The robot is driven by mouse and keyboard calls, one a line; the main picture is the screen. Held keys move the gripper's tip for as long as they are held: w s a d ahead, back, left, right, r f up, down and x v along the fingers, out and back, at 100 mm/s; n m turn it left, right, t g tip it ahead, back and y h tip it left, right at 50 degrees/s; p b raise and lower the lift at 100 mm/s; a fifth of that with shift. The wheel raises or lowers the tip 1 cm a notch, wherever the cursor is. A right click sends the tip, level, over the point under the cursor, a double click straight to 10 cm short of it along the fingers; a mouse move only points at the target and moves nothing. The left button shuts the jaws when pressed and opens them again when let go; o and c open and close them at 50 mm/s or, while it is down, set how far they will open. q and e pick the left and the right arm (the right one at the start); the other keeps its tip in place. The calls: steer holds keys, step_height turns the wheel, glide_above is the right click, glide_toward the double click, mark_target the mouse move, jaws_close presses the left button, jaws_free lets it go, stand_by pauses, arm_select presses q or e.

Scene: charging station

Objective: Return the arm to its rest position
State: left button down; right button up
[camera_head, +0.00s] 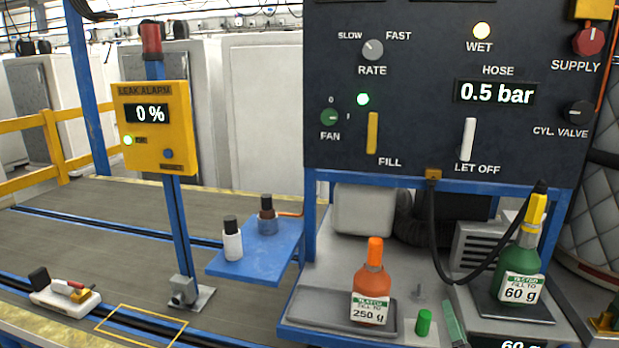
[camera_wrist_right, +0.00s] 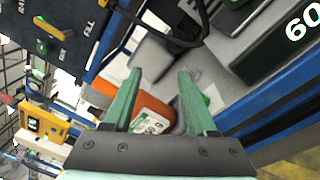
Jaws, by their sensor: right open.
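My right gripper (camera_wrist_right: 160,73) shows in the right wrist view with its two green fingers apart and nothing between them. The orange bottle (camera_wrist_right: 153,112) lies beyond the fingers in that view, with a gap that I cannot judge. In the head view only a teal part of my right gripper (camera_head: 454,326) shows at the bottom edge, to the right of the small green cap (camera_head: 424,322). The orange bottle (camera_head: 372,283) stands upright on a dark tray there. My left gripper is not in view.
A green bottle (camera_head: 522,265) with a yellow top and a black hose (camera_head: 437,240) stands on the scale at right. The control panel (camera_head: 430,125) hangs above the bench. A blue shelf (camera_head: 262,258) holds two small bottles. The yellow leak alarm (camera_head: 155,128) is at left.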

steer(key=s+a+f+m+g+y+p, duration=0.2)
steer(key=s+a+f+m+g, duration=0.1)
steer(key=s+f+m, duration=0.3)
steer(key=s+a+f+m+g+y+p, duration=0.1)
steer(key=s+a+f+m+g, duration=0.25)
steer(key=s+f, duration=0.4)
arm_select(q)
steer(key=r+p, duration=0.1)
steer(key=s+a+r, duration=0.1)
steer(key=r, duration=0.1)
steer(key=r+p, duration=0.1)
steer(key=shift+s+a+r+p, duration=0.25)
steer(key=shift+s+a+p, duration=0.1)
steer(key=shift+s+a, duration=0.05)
arm_select(e)
steer(key=s+a+f+m+g+y, duration=0.1)
steer(key=s+a+f+m, duration=0.1)
steer(key=s+m, duration=0.3)
steer(key=s+a+f+m+g+y, duration=0.1)
steer(key=s+a+f+m, duration=0.1)
steer(key=s+f+m, duration=0.3)
steer(key=s+m, duration=0.1)
steer(key=s, duration=0.2)
steer(key=shift+s+a, duration=0.25)
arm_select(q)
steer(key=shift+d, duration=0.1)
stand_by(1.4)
